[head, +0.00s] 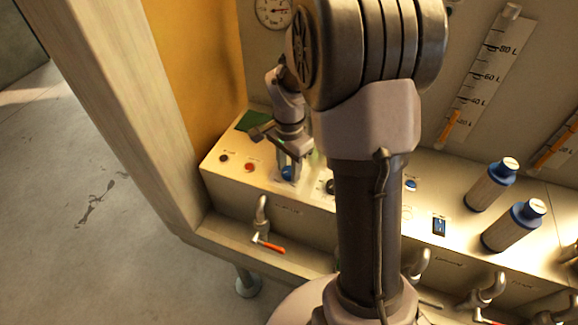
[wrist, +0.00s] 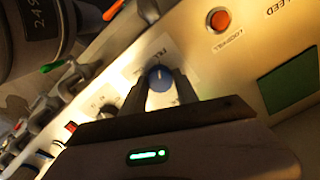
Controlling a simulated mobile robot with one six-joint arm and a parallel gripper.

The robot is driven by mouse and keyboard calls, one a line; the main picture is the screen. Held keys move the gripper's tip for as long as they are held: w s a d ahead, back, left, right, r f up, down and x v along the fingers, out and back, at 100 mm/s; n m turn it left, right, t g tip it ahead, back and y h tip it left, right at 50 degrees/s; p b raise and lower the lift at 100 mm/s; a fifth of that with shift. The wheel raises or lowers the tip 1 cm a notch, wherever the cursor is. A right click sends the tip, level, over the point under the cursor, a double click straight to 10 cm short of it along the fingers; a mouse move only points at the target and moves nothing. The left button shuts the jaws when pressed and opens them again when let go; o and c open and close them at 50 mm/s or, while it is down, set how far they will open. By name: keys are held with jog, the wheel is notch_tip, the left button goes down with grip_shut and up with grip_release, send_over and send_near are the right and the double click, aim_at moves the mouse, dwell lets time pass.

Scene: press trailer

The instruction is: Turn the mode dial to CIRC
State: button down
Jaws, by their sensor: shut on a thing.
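The mode dial (wrist: 160,77) is a round blue knob with a pale pointer mark, set on a white label plate on the console. In the wrist view it sits between the two fingers of my gripper (wrist: 159,82), which are shut on it. In the head view the blue dial (head: 287,173) shows just under my gripper (head: 291,168), near the left end of the console top. My arm hides part of the console.
A red button (head: 249,167) and a green screen (head: 252,120) lie left of the dial. A tap with an orange handle (head: 268,244) is on the front face. Level gauges (head: 487,70) are on the back wall.

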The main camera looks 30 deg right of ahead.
jog(key=shift+n, duration=0.3)
jog(key=n+p, duration=0.1)
jog(key=n, duration=0.2)
jog(key=shift+r+p, duration=0.15)
jog(key=shift+p, duration=0.25)
jog(key=n+p, duration=0.1)
jog(key=n, duration=0.2)
jog(key=shift+n, duration=0.3)
jog(key=n+p, duration=0.3)
jog(key=n, duration=0.3)
jog(key=shift+n, duration=0.4)
jog(key=c, duration=0.9)
grip_release()
